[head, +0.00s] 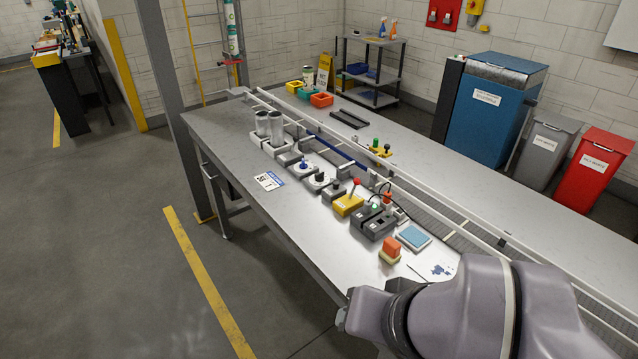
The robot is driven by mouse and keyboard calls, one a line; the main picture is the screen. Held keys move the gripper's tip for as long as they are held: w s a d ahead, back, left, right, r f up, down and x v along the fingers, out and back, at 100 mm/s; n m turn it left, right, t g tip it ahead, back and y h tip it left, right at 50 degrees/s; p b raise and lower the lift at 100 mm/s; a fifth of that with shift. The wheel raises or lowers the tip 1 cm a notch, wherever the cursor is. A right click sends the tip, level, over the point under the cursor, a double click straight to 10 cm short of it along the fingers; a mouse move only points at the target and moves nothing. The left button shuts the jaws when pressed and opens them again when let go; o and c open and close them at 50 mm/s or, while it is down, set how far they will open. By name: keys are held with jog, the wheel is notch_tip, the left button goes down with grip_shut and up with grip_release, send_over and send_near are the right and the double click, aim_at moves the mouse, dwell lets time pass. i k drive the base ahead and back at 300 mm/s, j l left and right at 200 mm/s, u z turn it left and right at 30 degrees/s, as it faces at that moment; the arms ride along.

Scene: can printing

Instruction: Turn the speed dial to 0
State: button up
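My gripper does not show in this view.
The table's front left is mostly clear.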

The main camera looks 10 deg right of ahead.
aim_at(319, 177)
jog(key=i+j+z, duration=0.4)
jog(key=i+j, duration=0.25)
jog(key=i+j+z, duration=0.25)
jog(key=j, duration=0.25)
jog(key=i+j+z, duration=0.2)
jog(key=j, duration=0.25)
jog(key=i, duration=0.1)
